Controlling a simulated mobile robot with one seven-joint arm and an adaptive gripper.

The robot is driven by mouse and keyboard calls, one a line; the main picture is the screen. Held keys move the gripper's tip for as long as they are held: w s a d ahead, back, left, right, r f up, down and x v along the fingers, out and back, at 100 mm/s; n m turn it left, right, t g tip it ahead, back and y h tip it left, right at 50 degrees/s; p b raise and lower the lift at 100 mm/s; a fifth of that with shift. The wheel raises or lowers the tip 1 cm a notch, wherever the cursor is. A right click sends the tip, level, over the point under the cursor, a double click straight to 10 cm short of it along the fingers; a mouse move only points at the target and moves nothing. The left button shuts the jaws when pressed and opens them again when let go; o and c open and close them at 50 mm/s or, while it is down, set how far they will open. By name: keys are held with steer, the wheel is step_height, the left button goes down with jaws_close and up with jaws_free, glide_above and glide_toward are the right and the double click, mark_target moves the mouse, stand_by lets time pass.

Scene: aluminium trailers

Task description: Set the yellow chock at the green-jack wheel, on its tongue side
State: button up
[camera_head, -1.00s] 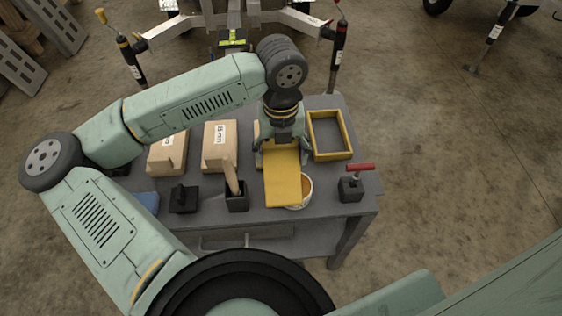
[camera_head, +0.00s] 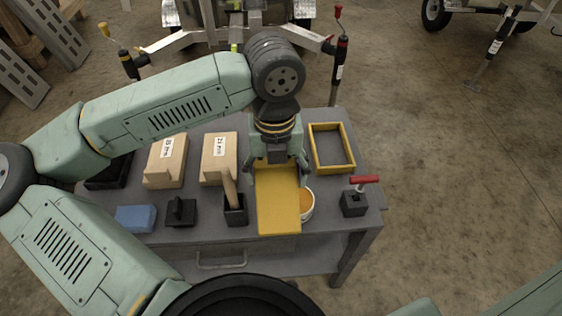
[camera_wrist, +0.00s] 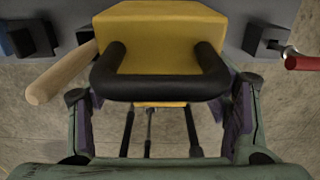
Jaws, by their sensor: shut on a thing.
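The yellow chock (camera_head: 278,205) is held in my gripper (camera_head: 277,172) above the grey table, partly covering a white pot. In the wrist view the yellow chock (camera_wrist: 172,30) fills the top middle, with a black handle bar (camera_wrist: 165,88) across it. My gripper's fingers (camera_wrist: 165,110) stand on both sides of the chock. At the back, a jack with a yellow knob (camera_head: 125,58) is at the left and one with a red handle (camera_head: 338,55) at the right. Another jack (camera_head: 497,42) stands at the far right. I cannot make out a green jack.
The table (camera_head: 330,205) carries two wooden blocks (camera_head: 165,160), an empty yellow-rimmed tray (camera_head: 347,150), a white pot (camera_head: 307,203), a red-handled tool (camera_head: 354,200), a black box with a wooden handle (camera_head: 235,212) and a blue block (camera_head: 136,218). Open concrete floor lies to the right.

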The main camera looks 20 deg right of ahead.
steer(key=b, duration=0.4)
glide_above(263, 221)
steer(key=s, duration=0.1)
steer(key=shift+s, duration=0.2)
steer(key=shift+s+a+r+b, duration=0.25)
steer(key=shift+s+r+b, duration=0.05)
steer(key=shift+s+b, duration=0.2)
steer(key=shift+s+a+r+b, duration=0.25)
steer(key=shift+s+b, duration=0.1)
steer(key=shift+b, duration=0.15)
steer(key=shift+d, duration=0.1)
